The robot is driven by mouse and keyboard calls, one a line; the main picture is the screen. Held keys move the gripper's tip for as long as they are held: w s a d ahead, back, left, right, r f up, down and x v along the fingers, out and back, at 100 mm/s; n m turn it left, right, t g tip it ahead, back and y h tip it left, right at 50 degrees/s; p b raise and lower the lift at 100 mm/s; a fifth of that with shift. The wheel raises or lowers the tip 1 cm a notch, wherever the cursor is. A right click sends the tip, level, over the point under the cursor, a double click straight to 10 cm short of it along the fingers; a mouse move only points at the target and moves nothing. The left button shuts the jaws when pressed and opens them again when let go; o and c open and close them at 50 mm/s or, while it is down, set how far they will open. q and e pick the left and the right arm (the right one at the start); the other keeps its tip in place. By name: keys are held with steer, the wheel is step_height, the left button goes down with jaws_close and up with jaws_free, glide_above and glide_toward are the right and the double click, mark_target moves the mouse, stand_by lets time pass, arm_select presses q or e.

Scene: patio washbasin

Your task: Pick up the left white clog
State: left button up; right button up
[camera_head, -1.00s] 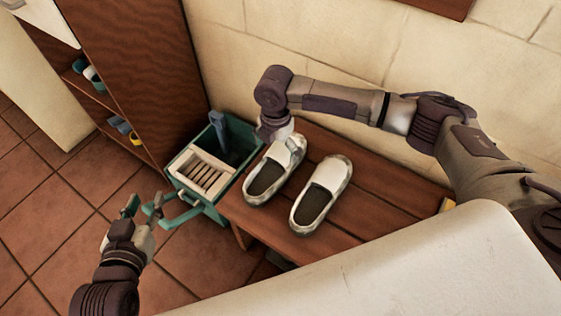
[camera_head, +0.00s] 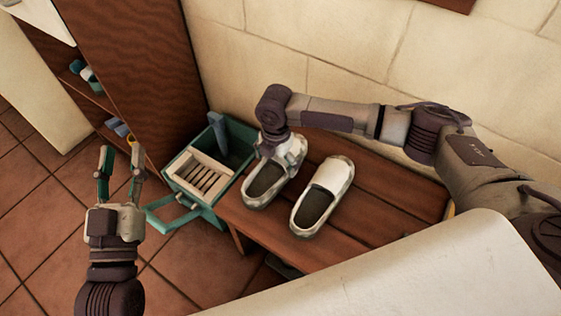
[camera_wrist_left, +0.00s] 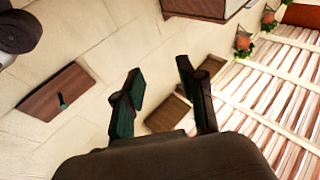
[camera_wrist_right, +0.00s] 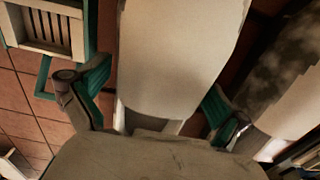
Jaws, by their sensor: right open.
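The left white clog (camera_head: 266,183) stands on the wooden bench, its dark opening toward the front. My right gripper (camera_wrist_right: 160,95) comes down from above at the clog's far end; the head view hides its fingertips. In the right wrist view its fingers are open, one on each side of a large white surface (camera_wrist_right: 175,55), which appears to be this clog; contact cannot be told. The other white clog (camera_head: 323,196) stands beside it on the right. My left gripper (camera_head: 120,168) is open and empty, raised over the floor at the left; its fingers also show apart in the left wrist view (camera_wrist_left: 158,70).
A teal crate (camera_head: 158,218) with a slatted white piece (camera_head: 203,178) and a blue-grey item (camera_head: 218,132) stands left of the bench (camera_head: 385,205). A brown cabinet (camera_head: 140,70) is behind it. The wall closes off the back. The tiled floor at left is open.

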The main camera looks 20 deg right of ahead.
steer(key=c, duration=1)
steer(key=shift+r, duration=0.15)
steer(key=shift+c, duration=0.2)
